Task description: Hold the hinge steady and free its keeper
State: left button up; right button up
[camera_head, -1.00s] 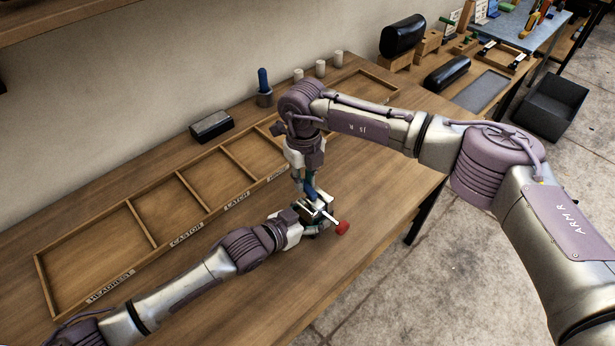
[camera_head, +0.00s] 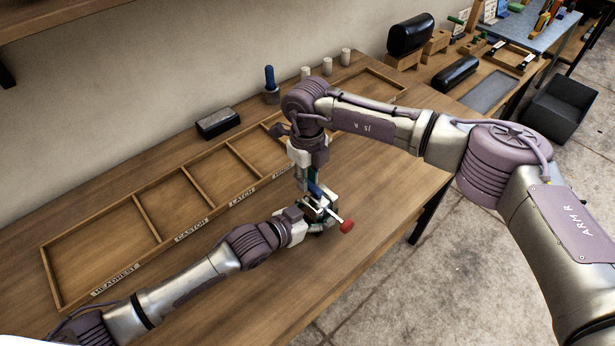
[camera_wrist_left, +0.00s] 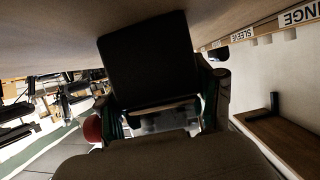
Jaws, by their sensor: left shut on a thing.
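The hinge (camera_head: 330,203), a small dark and metal piece, is over the table's front right part, with a pale rod ending in a red knob (camera_head: 347,226) pointing right. My left gripper (camera_head: 303,224) is shut on it from the left. In the left wrist view a dark block (camera_wrist_left: 150,60) stands between my left fingers (camera_wrist_left: 165,112), and the red knob (camera_wrist_left: 92,128) shows at left. My right gripper (camera_head: 310,188) points down at the hinge from above. A blue part shows at its tip; its fingers are too small and covered to read. The keeper is not clearly distinguishable.
A wooden divided tray (camera_head: 140,222) with labelled compartments lies along the back. The table's right edge is close to the hinge.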

pick_arm(q)
jog(key=shift+f, duration=0.1)
pick_arm(e)
jog(key=o, duration=0.3)
notch_tip(320, 180, up, 12)
dwell(0.5)
pick_arm(q)
jog(key=o, duration=1.8)
jog(key=shift+c, duration=0.2)
